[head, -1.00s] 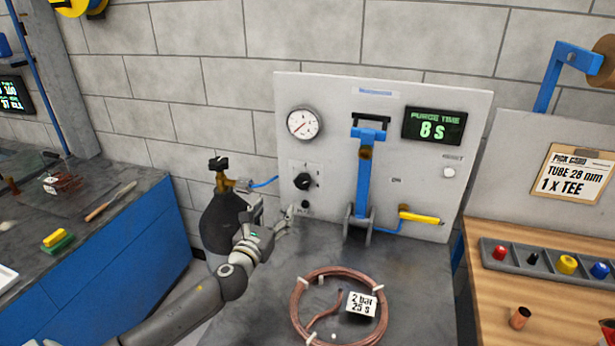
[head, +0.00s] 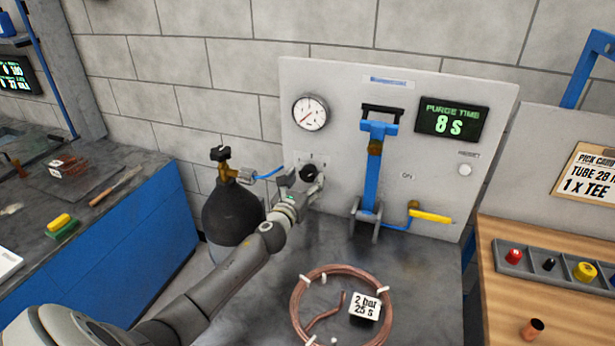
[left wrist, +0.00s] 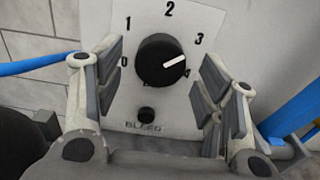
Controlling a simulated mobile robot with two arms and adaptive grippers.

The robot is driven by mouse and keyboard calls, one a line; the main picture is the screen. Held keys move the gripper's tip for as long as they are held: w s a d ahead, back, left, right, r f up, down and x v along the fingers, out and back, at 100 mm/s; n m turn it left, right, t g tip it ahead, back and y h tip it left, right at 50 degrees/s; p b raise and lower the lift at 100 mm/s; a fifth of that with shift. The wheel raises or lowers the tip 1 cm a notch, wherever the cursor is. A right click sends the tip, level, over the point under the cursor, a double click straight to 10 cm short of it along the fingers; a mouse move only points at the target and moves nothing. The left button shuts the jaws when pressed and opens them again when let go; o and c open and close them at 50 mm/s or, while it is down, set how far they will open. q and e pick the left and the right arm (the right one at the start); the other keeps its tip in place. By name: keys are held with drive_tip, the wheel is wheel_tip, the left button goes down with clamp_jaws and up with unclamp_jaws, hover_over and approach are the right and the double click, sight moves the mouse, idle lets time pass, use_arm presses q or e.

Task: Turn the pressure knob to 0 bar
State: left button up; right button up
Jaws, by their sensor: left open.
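The black pressure knob (head: 309,172) is on the grey upright panel, below the round gauge. In the left wrist view the knob (left wrist: 157,58) has a white pointer aimed right and slightly up, between the marks 3 and 4. The 0 mark (left wrist: 124,61) is at its left. My left gripper (head: 303,182) is open in front of the panel. In the left wrist view its two fingers (left wrist: 160,95) stand on either side of the knob, with gaps to it; whether they overlap it in depth is unclear. My right gripper is not in view.
A small black BLEED button (left wrist: 146,115) is just below the knob. The gauge (head: 310,113) is above. A blue lever (head: 372,170) and yellow handle (head: 431,216) are to the right. A dark cylinder (head: 232,212) stands at left; a copper coil (head: 298,300) lies on the bench.

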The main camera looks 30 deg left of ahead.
use_arm(q)
drive_tip(key=shift+w+a+r, duration=0.1)
drive_tip(key=shift+w+a, duration=0.05)
drive_tip(key=shift+w, duration=0.8)
drive_tip(key=shift+a, duration=0.1)
drive_tip(key=shift+c, duration=1.2)
drive_tip(key=c, duration=0.8)
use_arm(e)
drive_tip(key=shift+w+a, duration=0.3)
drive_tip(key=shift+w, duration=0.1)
